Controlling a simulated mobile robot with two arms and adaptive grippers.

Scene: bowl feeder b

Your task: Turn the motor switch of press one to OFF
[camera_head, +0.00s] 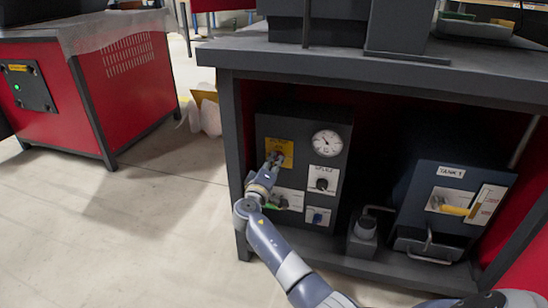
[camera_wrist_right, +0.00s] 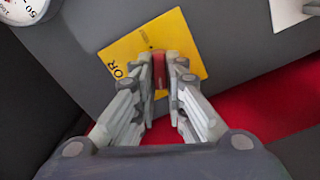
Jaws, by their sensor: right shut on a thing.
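The motor switch sits on a yellow plate (camera_head: 287,146) at the upper left of a dark control panel (camera_head: 262,130) inside the bench. My right gripper (camera_head: 275,160) reaches up to this plate and covers most of the switch. In the right wrist view the yellow plate (camera_wrist_right: 192,48) shows part of a label ending in "OR". There the two fingers of my right gripper (camera_wrist_right: 160,75) are shut on the red switch handle (camera_wrist_right: 160,70), which shows between them. The switch's position marks are hidden or too small to read. My left gripper is not in view.
A round gauge (camera_head: 327,143), a black knob (camera_head: 322,184) and a small blue switch (camera_head: 317,216) share the panel. A unit labelled "TANK 1" (camera_head: 451,172) with a yellow handle (camera_head: 455,210) stands to the right. The benchtop (camera_head: 330,66) overhangs the panel. Open floor lies to the left.

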